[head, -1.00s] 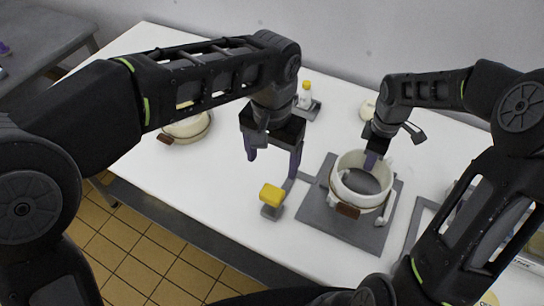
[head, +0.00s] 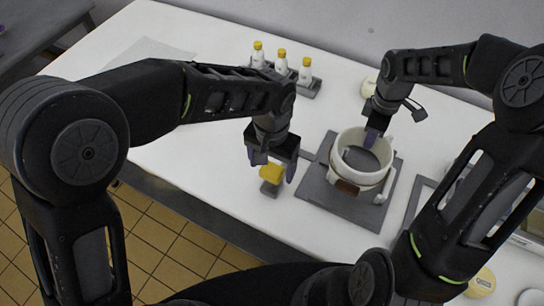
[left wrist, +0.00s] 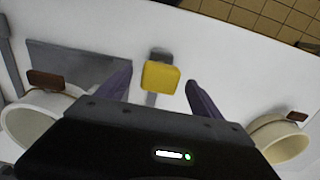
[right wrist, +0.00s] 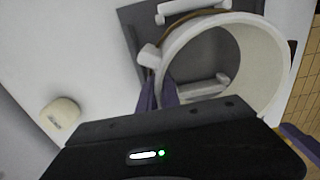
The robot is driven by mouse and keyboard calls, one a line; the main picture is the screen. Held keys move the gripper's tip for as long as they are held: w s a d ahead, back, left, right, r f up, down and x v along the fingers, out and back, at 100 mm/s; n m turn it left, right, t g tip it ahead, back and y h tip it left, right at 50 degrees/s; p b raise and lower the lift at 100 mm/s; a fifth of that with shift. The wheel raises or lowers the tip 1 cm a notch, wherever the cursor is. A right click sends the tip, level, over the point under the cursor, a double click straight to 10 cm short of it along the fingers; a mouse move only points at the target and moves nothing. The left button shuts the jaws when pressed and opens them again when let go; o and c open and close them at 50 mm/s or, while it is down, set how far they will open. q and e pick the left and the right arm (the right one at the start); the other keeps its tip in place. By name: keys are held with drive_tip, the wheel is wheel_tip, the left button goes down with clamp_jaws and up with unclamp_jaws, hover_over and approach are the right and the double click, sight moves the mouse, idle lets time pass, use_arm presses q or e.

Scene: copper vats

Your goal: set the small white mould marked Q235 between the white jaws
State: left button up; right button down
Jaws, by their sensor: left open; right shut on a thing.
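A white ring-shaped mould (head: 348,175) with a brown tag stands on a grey plate (head: 318,183); I cannot read its marking. My right gripper (head: 374,138) is shut on its far rim; its fingers also show at the mould's lug in the right wrist view (right wrist: 160,94).
Another pale mould with a brown tag (left wrist: 280,142) stands on the table, hidden behind my left arm in the head view. Bottles with yellow caps (head: 281,62) stand in a grey rack at the back. A small cream block (right wrist: 60,116) lies beyond the plate.

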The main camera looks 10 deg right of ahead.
sight(272, 170)
use_arm(q)
drive_tip(key=shift+c, duration=0.6)
drive_tip(key=c, duration=1.3)
drive_tip(key=shift+f, duration=0.1)
drive_tip(key=shift+c, duration=0.2)
drive_tip(key=shift+f, duration=0.15)
drive_tip(key=shift+s+f, duration=0.1)
drive_tip(key=shift+f, duration=1.7)
use_arm(e)
drive_tip(key=shift+f, duration=0.25)
drive_tip(key=shift+f, duration=2.1)
